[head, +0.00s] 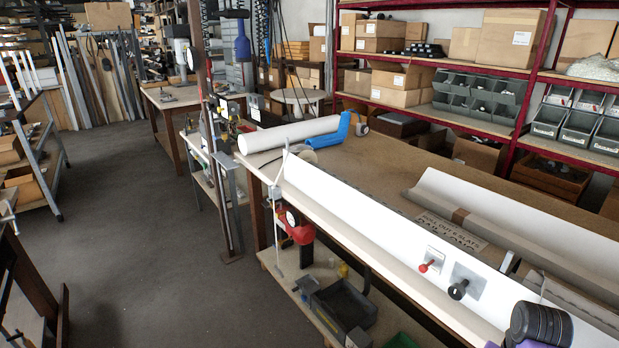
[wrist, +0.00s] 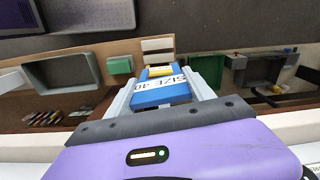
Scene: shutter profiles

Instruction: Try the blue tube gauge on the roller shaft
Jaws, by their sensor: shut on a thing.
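In the wrist view, my gripper (wrist: 160,85) has its two grey fingers on either side of a blue block (wrist: 158,99) and is shut on it. The block has a white label reading "SIZE 40", so I take it for the blue tube gauge. A smaller blue and yellow part shows just beyond the label. In the head view, a thick white tube (head: 288,135) lies at the bench's far end, with a blue angled piece (head: 336,134) beside its right end. I cannot tell if this tube is the roller shaft. The gauge is not visible in the head view.
The workbench (head: 385,158) carries a long white panel along its front edge, with a red knob (head: 430,265) and a black knob (head: 459,290). White profiles (head: 500,222) lie at its right. In the wrist view, a grey tray (wrist: 62,68) and green box (wrist: 121,65) lie below.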

